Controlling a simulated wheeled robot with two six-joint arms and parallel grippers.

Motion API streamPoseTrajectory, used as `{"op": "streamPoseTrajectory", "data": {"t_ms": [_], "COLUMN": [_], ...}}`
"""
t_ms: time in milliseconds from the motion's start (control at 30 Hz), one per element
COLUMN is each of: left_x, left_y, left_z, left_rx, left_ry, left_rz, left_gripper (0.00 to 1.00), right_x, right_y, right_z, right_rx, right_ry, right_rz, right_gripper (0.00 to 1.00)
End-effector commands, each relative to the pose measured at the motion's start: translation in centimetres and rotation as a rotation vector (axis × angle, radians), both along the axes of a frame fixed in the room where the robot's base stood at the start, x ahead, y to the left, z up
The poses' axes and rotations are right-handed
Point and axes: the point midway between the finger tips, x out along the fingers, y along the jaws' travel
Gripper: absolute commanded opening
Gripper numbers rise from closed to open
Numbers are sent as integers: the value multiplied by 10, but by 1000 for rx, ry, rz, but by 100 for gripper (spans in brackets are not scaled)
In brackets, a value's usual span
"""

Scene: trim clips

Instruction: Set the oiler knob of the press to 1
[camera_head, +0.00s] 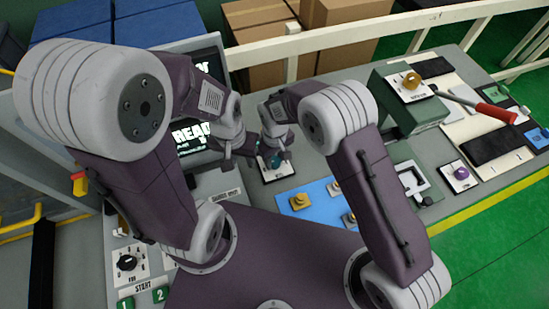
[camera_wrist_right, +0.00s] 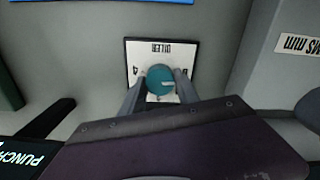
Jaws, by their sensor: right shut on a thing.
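The oiler knob (camera_wrist_right: 160,80) is a round teal knob on a white, dark-edged plate (camera_wrist_right: 147,53) lettered OILER, upside down in the right wrist view. A short pale mark shows on the knob; its exact setting is hard to read, as my fingers cover part of the scale. My right gripper (camera_wrist_right: 159,92) is shut on the knob, one finger on each side. In the head view the oiler plate (camera_head: 279,173) lies under my right gripper (camera_head: 272,157). My left gripper (camera_head: 236,153) hangs to its left, above the panel by the screen; its fingers are unclear.
A blue plate (camera_head: 316,191) with several yellow knobs is just right of the oiler. A lit screen (camera_head: 190,136) stands left.

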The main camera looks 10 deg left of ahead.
Motion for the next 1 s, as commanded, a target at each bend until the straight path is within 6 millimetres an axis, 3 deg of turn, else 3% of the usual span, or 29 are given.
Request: {"op": "streamPoseTrajectory", "data": {"t_ms": [600, 1000], "left_x": [0, 0], "left_y": [0, 0], "left_z": [2, 3], "left_rx": [0, 0], "left_ry": [0, 0], "left_rz": [0, 0], "left_gripper": [36, 36], "right_x": [1, 1], "right_y": [0, 0], "right_z": [2, 2], "right_rx": [1, 2], "right_ry": [-2, -2], "right_rz": [-515, -731], "right_gripper": [0, 0]}}
